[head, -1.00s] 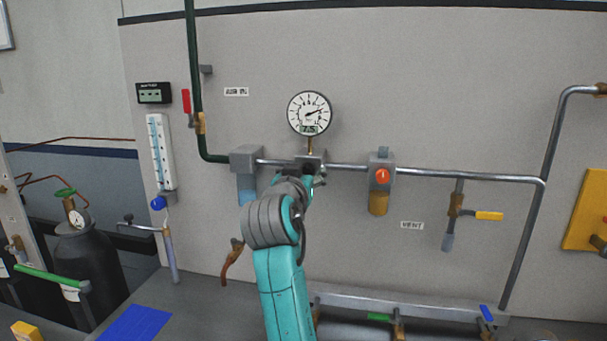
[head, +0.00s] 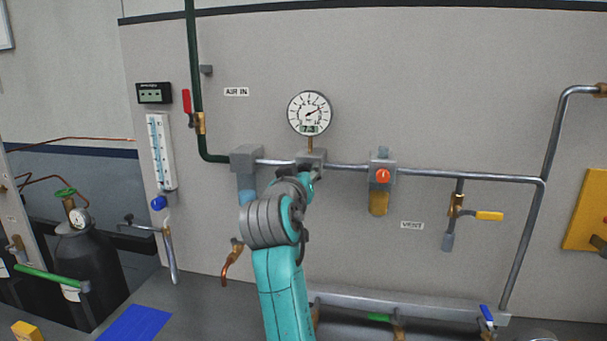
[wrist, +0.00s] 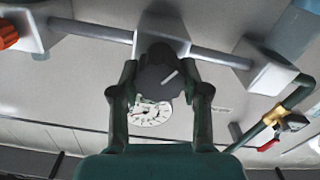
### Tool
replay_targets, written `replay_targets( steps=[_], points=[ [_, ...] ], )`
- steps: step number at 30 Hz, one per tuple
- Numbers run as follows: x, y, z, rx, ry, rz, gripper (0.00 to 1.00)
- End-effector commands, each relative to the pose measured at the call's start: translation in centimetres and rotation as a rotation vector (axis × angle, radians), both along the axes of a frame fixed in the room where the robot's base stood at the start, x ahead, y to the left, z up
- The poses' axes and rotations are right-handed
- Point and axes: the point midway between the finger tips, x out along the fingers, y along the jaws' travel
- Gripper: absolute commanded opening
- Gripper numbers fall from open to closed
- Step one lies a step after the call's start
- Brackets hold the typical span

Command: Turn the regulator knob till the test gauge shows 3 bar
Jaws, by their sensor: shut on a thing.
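The round white test gauge (head: 310,113) stands above the pipe in the head view. The dark regulator knob (wrist: 160,82) has a pale mark line and sits under the grey regulator body (head: 312,157). My gripper (wrist: 160,75) is shut on the knob, one finger on each side. In the head view my arm hides the knob.
A filter with an orange knob (head: 382,176) is on the pipe to the right. A yellow-handled vent valve (head: 488,216) hangs further right. A grey block (head: 244,158) sits to the left, and a red-handled valve (head: 187,101) is on the green pipe.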

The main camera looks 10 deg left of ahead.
Motion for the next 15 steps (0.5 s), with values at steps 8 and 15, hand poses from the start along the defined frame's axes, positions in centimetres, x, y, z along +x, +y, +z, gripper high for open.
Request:
replay_targets(
  steps=[8,15],
  points=[
    [0.01,0.13,-0.1,-0.263,0.01,0.0,0.11],
    [0.02,0.21,-0.17,-0.491,0.018,0.001,0.11]
  ],
)
